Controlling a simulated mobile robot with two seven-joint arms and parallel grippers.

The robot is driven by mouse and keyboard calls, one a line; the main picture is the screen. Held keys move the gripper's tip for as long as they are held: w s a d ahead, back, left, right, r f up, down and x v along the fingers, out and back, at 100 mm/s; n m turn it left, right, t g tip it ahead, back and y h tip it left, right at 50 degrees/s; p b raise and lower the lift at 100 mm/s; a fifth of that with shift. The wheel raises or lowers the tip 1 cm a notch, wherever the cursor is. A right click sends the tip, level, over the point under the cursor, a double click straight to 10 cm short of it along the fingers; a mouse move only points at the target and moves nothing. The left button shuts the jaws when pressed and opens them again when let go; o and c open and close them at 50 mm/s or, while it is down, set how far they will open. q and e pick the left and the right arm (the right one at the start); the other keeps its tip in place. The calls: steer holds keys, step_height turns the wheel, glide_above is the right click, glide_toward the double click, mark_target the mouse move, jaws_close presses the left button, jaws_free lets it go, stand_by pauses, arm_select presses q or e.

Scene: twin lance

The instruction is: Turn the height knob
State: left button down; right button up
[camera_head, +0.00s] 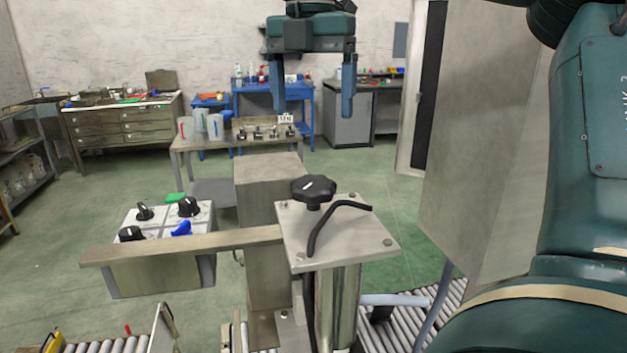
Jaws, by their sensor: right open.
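A black lobed knob (314,187) with a white mark on top stands on a square metal plate (350,245) that caps a steel column; it looks like the height knob. A bent black rod or cable (330,218) lies beside it on the plate. My right gripper (313,112) hangs with its blue fingers pointing down, above the knob in the picture and apart from it. The fingers are wide apart with nothing between them. My left gripper is not in view.
A control box (160,275) with several black knobs and a blue one sits left, behind a flat metal bar (180,246). Roller conveyors (400,325) run below. A large metal panel (480,130) stands right. A table (240,145) with jugs is behind. Green floor lies open at left.

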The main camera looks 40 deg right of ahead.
mark_target(313, 182)
step_height(313, 182, down, 13)
steer(key=m+b, duration=0.3)
steer(key=m, duration=1.6)
steer(key=shift+d+r, duration=0.1)
steer(key=shift+r, duration=0.05)
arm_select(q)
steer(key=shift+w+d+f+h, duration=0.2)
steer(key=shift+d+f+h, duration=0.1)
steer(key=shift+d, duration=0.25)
arm_select(e)
steer(key=c, duration=1)
steer(key=shift+n, duration=0.4)
